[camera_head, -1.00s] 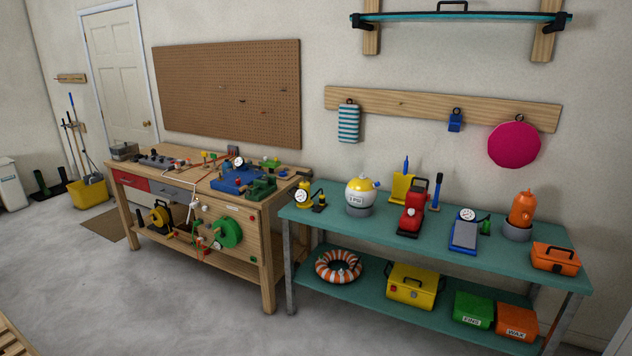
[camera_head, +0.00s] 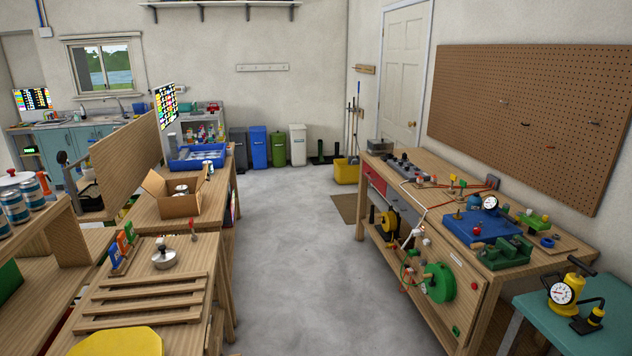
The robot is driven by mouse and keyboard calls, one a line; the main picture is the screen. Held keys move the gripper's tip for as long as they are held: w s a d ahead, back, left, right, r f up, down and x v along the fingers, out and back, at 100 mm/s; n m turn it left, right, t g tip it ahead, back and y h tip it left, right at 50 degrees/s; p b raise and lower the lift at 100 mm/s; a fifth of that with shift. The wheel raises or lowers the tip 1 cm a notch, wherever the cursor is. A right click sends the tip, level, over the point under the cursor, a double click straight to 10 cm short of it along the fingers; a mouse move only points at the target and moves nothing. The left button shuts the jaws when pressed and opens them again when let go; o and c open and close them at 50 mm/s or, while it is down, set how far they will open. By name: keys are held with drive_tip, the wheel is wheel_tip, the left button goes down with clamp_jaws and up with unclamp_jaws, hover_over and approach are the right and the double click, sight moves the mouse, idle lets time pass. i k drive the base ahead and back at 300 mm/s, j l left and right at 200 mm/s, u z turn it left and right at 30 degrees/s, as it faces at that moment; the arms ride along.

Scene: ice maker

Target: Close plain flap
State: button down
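An open cardboard box (camera_head: 178,206) stands on the wooden bench on the left in the head view. At least one of its flaps (camera_head: 154,184) sticks up, and small silvery items (camera_head: 182,189) show inside. I cannot tell whether any of its flaps is the plain flap, and no other flap is clear at this size. My gripper is not in view.
A grey concrete aisle (camera_head: 285,235) runs clear between the left benches and the right workbench (camera_head: 497,258). Several bins (camera_head: 258,146) and a yellow bucket (camera_head: 346,171) stand at the far wall. A slatted wooden rack (camera_head: 140,297) is at the near left.

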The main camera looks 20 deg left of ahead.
sight(153, 183)
drive_tip(key=i+j+u, duration=0.3)
drive_tip(key=i, duration=0.7)
drive_tip(key=i+l+u, duration=0.15)
drive_tip(key=i+u, duration=0.15)
drive_tip(key=i, duration=0.7)
drive_tip(key=i+j+u, duration=0.1)
drive_tip(key=i+u, duration=0.15)
drive_tip(key=i, duration=0.4)
drive_tip(key=i+u, duration=0.25)
drive_tip(key=i, duration=0.45)
drive_tip(key=i+l+u, duration=0.2)
drive_tip(key=i, duration=0.45)
drive_tip(key=i+j+u, duration=0.2)
drive_tip(key=i+u, duration=0.25)
drive_tip(key=i, duration=0.35)
drive_tip(key=i+l+u, duration=0.1)
drive_tip(key=i+u, duration=0.35)
drive_tip(key=i, duration=0.35)
